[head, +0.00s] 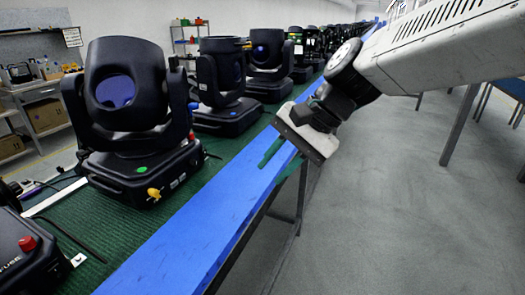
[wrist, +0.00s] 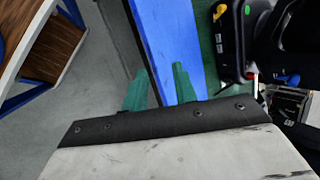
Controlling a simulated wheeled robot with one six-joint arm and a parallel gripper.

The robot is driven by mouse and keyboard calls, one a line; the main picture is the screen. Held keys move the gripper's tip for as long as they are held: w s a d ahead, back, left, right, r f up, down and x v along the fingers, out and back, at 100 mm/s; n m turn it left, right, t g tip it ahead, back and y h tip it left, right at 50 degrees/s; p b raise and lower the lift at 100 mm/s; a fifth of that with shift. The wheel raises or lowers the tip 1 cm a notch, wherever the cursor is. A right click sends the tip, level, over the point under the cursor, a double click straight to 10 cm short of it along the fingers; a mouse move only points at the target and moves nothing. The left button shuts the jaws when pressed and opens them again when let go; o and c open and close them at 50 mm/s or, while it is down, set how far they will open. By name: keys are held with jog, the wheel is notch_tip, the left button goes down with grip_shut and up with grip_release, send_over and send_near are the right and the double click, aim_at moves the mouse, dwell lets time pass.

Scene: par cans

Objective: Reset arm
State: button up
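My gripper (head: 270,172) hangs at the end of my arm, which comes in from the upper right of the head view. Its two green fingers stand apart with nothing between them, over or beside the blue table edge. The wrist view shows the same open fingers (wrist: 159,70) in front of the blue strip and grey floor. Black stage lights stand upright to the left of my gripper. The nearest large one (head: 128,110) has a round lens and a yellow knob; a second light (head: 222,85) stands behind it. My gripper touches none of them.
A long table with a green top (head: 85,235) and blue edge strip (head: 190,240) carries a row of lights into the distance. Grey floor (head: 400,200) is open on the right, with table legs (head: 460,125). A wooden-topped table (wrist: 50,50) shows in the wrist view.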

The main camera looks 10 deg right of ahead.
jog(key=s+d+f+n+h, duration=0.1)
jog(key=s+d+n+h, duration=0.2)
jog(key=s+d, duration=0.3)
jog(key=s+d+f+n+h, duration=0.2)
jog(key=s+d+n+h, duration=0.2)
jog(key=s+d, duration=0.3)
jog(key=shift+s+f+n, duration=0.3)
jog(key=shift+s, duration=0.85)
